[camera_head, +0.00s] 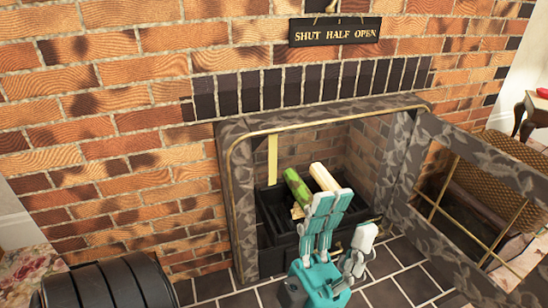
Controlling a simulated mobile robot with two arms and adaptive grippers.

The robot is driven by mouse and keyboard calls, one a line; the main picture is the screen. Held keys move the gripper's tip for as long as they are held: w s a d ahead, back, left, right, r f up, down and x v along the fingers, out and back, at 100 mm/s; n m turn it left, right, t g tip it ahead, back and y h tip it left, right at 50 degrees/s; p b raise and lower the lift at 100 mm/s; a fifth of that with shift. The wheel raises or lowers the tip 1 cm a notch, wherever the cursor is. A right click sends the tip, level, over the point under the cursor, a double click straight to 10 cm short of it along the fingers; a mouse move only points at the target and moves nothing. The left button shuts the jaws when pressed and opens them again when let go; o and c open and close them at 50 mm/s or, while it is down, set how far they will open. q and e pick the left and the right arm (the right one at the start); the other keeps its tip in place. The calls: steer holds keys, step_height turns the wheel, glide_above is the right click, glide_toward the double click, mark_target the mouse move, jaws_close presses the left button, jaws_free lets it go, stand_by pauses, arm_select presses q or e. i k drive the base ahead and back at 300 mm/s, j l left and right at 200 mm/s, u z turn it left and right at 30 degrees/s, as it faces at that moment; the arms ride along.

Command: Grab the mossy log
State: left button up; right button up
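The mossy log (296,186) is green and lies tilted in the black grate inside the open fireplace. Its lower end is close to my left gripper's fingertips in the picture; I cannot tell whether they touch. My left gripper (347,214) is teal and grey, in front of the grate, with its fingers pointing up and into the fireplace. Its two long fingers stand apart from the thumb on the right, so it is open, and I see nothing held in it. The fingers hide part of the grate. My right gripper is not in view.
A pale log (324,177) lies just right of the mossy log. The black grate (270,220) sits within the stone fireplace surround (240,190). A patterned glazed door (462,215) stands open on the right. A black ribbed object (105,287) is at lower left.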

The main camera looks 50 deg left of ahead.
mark_target(300, 191)
steer(key=i+u, duration=0.1)
steer(key=u, duration=0.35)
steer(key=i+u, duration=0.1)
steer(key=u, duration=0.3)
steer(key=i+l+u, duration=0.1)
steer(key=u, duration=0.35)
steer(key=l+u, duration=0.15)
steer(key=u, duration=0.25)
steer(key=i+l+u, duration=0.25)
steer(key=i+l, duration=0.25)
steer(key=l, duration=0.2)
steer(key=i+l+u, duration=0.15)
steer(key=l, duration=0.25)
steer(key=i+l+u, duration=0.15)
steer(key=i+l, duration=0.2)
